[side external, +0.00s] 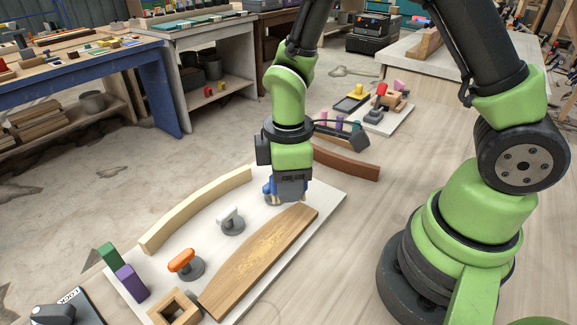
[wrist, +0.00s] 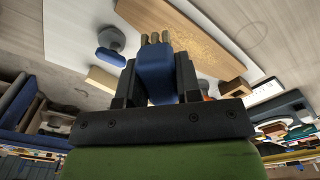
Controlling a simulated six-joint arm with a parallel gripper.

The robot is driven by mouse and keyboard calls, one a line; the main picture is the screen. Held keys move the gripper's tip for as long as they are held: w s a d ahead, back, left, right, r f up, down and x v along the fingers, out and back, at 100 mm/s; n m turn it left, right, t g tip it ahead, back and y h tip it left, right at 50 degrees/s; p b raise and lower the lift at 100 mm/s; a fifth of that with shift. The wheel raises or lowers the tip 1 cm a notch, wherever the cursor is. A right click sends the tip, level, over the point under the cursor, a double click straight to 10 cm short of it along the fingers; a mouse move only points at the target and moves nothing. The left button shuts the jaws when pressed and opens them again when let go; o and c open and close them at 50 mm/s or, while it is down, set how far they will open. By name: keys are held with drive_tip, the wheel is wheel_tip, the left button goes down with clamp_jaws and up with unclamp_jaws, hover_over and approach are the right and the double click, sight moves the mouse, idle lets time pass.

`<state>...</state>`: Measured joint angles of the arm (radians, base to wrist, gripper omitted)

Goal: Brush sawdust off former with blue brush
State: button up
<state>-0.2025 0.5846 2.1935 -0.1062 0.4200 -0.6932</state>
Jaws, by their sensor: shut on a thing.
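The former (side external: 240,280) is a long, curved-edged wooden board lying on a pale board, with paler sawdust along its middle. The sawdust (wrist: 197,38) also shows in the wrist view. My gripper (wrist: 157,78) is shut on the blue brush (wrist: 155,72), whose several tan bristle tufts stick out past the fingers. In the side view my gripper (side external: 292,192) is low, just beyond the former's far end. The brush is mostly hidden there, and I cannot tell whether the bristles touch anything.
A blue-handled knob on a grey disc (wrist: 110,54) sits close beside my gripper. A white-handled one (side external: 231,220) and an orange-handled one (side external: 184,262) stand between the former and a curved cream strip (side external: 195,210). A square wooden frame (side external: 175,308) lies near the former's near end.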

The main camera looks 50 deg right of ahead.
sight(234, 279)
drive_tip(key=shift+f, duration=2.75)
drive_tip(key=shift+a+f, duration=0.2)
drive_tip(key=shift+f, duration=0.8)
drive_tip(key=shift+c, duration=0.3)
drive_tip(key=shift+a, duration=1.15)
clamp_jaws()
drive_tip(key=shift+a+f, duration=0.1)
drive_tip(key=shift+a, duration=5.45)
drive_tip(key=shift+d, duration=7.05)
drive_tip(key=shift+a+r, duration=0.1)
drive_tip(key=shift+r, duration=4.25)
